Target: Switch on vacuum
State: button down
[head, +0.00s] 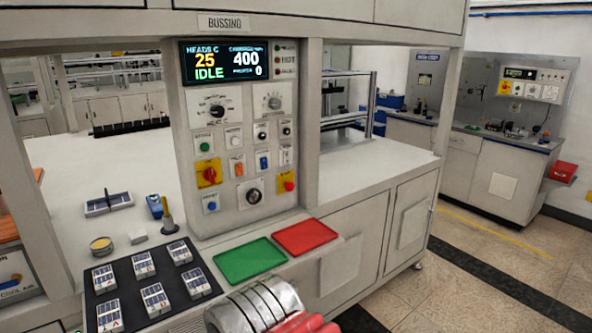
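The control panel (228,222) labelled BUSSING stands at the middle of the head view. Its screen (226,61) reads 25, IDLE, 400 and 0. Below are two dials, a green button (205,147), an orange rocker switch (238,169), a blue rocker switch (264,161), a red-and-yellow rotary switch (208,175), a blue button (211,206), a black knob (253,195) and a red button on yellow (289,186). The small labels are too blurred to tell which control is the vacuum. Ridged metal and red parts of my arm show at the bottom edge; my gripper's fingertips are not visible.
A black mat (133,283) with several solar cells lies in front of the panel. Beside it are a green tray (249,259) and a red tray (305,236). A brass-coloured upright tool (167,215) stands left of the panel. Another workstation (490,170) is at right, across open floor.

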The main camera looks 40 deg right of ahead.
aim_at(264, 161)
jog(key=z, duration=0.15)
jog(key=i, duration=1)
jog(key=z, duration=0.05)
